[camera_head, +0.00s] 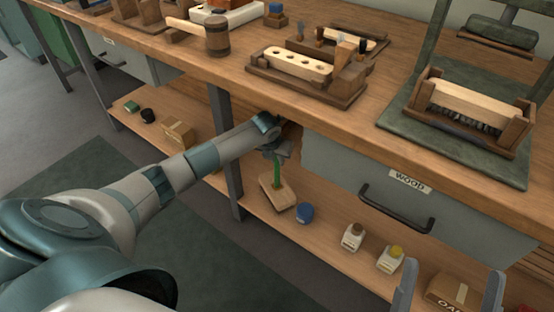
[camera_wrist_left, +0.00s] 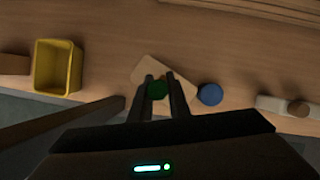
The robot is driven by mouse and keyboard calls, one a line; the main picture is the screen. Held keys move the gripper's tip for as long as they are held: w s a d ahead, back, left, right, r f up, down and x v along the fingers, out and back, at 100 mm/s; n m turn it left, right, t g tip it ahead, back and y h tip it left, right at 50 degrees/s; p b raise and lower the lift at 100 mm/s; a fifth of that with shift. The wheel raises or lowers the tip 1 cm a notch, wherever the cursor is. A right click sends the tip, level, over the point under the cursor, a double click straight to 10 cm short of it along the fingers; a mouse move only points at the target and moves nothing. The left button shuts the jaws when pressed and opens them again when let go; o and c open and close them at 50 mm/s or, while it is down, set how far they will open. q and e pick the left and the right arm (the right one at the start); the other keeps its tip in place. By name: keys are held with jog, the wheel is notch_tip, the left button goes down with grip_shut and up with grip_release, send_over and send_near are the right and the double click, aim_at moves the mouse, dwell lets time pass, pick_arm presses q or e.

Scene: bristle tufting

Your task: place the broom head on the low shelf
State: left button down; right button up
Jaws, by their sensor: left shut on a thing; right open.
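The broom head (camera_head: 283,199), a pale wooden block with a green upright part, is at the low shelf (camera_head: 330,246) below the bench. My left gripper (camera_head: 276,152) reaches in under the bench top and is shut on the green part. In the left wrist view the fingers (camera_wrist_left: 159,84) close around the green part, with the pale block (camera_wrist_left: 150,70) beneath. The block looks at or very near the shelf board; I cannot tell whether it rests fully. My right gripper (camera_head: 453,268) is open and empty at the lower right, in front of the shelf.
A blue round thing (camera_head: 305,213) sits close right of the block. A yellow bin (camera_wrist_left: 57,67) is left in the wrist view.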

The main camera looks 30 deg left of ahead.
jog(key=shift+f, duration=0.1)
pick_arm(q)
jog(key=c, duration=1.7)
grip_release()
jog(key=shift+f, duration=0.1)
jog(key=shift+o, duration=0.2)
pick_arm(e)
jog(key=shift+s+f, duration=0.1)
jog(key=shift+s, duration=0.1)
pick_arm(q)
jog(key=p+v, duration=0.2)
jog(key=v, duration=0.4)
jog(key=s+d+p, duration=0.1)
jog(key=s+d, duration=0.1)
jog(key=s, duration=0.9)
jog(key=shift+s+f, duration=0.25)
jog(key=shift+f, duration=0.05)
pick_arm(e)
notch_tip(320, 180, down, 8)
jog(key=w+a+g+h, duration=0.1)
jog(key=w+a+g, duration=0.1)
jog(key=g, duration=0.3)
jog(key=shift+w+f+g, duration=0.15)
jog(key=shift+w+g, duration=0.2)
jog(key=shift+g, duration=0.05)
pick_arm(q)
jog(key=shift+d, duration=0.2)
